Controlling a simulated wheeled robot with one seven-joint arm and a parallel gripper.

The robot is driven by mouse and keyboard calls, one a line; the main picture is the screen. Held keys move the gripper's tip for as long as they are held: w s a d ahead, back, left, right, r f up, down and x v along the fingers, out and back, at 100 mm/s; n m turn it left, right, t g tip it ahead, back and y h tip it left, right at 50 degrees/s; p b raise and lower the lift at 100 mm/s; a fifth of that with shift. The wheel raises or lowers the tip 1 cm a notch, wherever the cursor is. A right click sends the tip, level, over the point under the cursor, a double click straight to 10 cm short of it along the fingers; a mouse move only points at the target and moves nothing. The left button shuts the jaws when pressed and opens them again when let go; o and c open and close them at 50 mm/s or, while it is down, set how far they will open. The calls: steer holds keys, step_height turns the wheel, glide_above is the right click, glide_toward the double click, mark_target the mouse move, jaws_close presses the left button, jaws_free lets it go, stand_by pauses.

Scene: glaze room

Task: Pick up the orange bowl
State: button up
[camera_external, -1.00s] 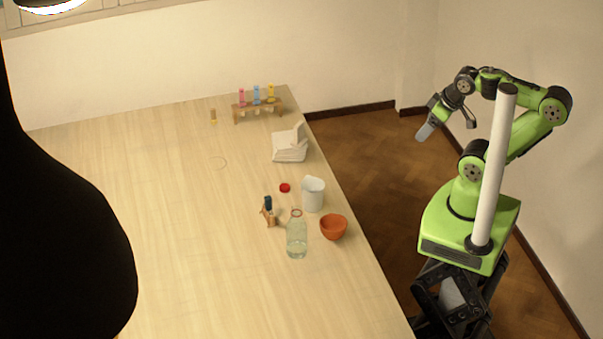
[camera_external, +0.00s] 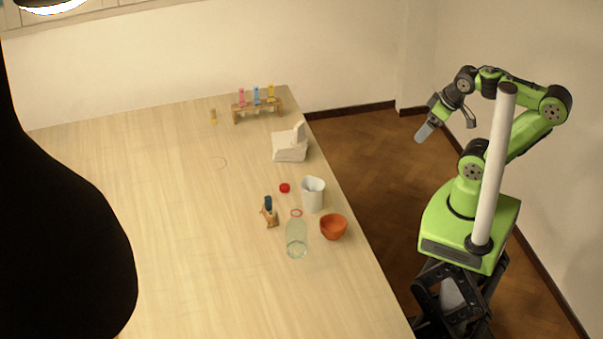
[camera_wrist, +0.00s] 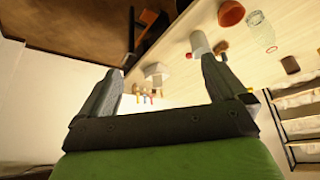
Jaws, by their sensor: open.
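The orange bowl (camera_external: 333,227) stands upright near the right edge of the wooden table, beside a clear bottle and a white beaker. It also shows at the top of the wrist view (camera_wrist: 231,13), cut by the frame edge. My gripper (camera_external: 446,117) is off the table, over the floor to the right, well above and away from the bowl. In the wrist view its two fingers (camera_wrist: 162,78) are spread wide with nothing between them.
Close to the bowl are the clear bottle (camera_external: 297,236), the white beaker (camera_external: 313,196), a small wooden holder (camera_external: 269,217) and a red cap (camera_external: 285,188). A white box-like object (camera_external: 289,148) and a test-tube rack (camera_external: 257,109) stand farther back. The table's left half (camera_external: 170,230) is mostly clear.

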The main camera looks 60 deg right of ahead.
steer(key=w+a+f+n+g+y+b, duration=0.5)
steer(key=w+f+n+b, duration=0.45)
steer(key=f, duration=0.55)
steer(key=n+y+b, duration=0.8)
steer(key=y+b, duration=0.1)
glide_toward(327, 234)
steer(key=shift+s+f, duration=0.25)
steer(key=shift+f, duration=0.05)
steer(key=shift+h, duration=0.3)
steer(key=x, duration=0.6)
steer(key=shift+w+a+r, duration=0.1)
steer(key=shift+w+a, duration=0.1)
steer(key=shift+w, duration=0.1)
steer(key=shift+d, duration=0.1)
steer(key=shift+c, duration=0.5)
